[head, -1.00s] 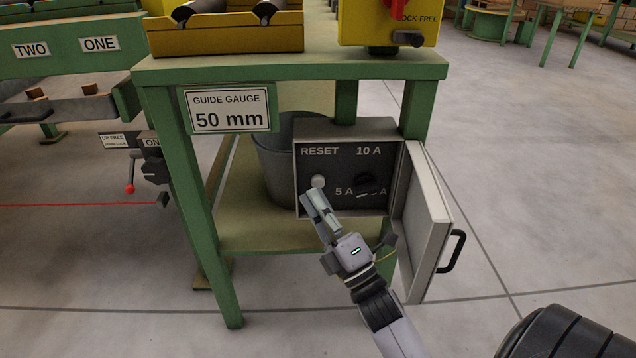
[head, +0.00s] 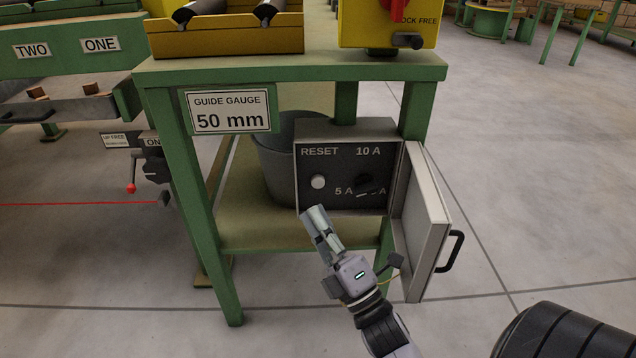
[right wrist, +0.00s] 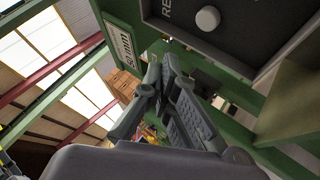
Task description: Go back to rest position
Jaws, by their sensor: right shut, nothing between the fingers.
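My right gripper (head: 314,214) is shut and empty. In the head view it is just below and in front of the dark control panel (head: 335,165), apart from the white RESET button (head: 318,182). In the right wrist view its closed fingers (right wrist: 155,78) are in the middle, with the button (right wrist: 208,18) above them. My left gripper is not in view.
The panel's box has its door (head: 425,220) swung open to the right, with a black handle (head: 451,251). A green table (head: 290,70) stands over it, and a grey bucket (head: 275,165) is on its lower shelf. Bare floor lies right of the door.

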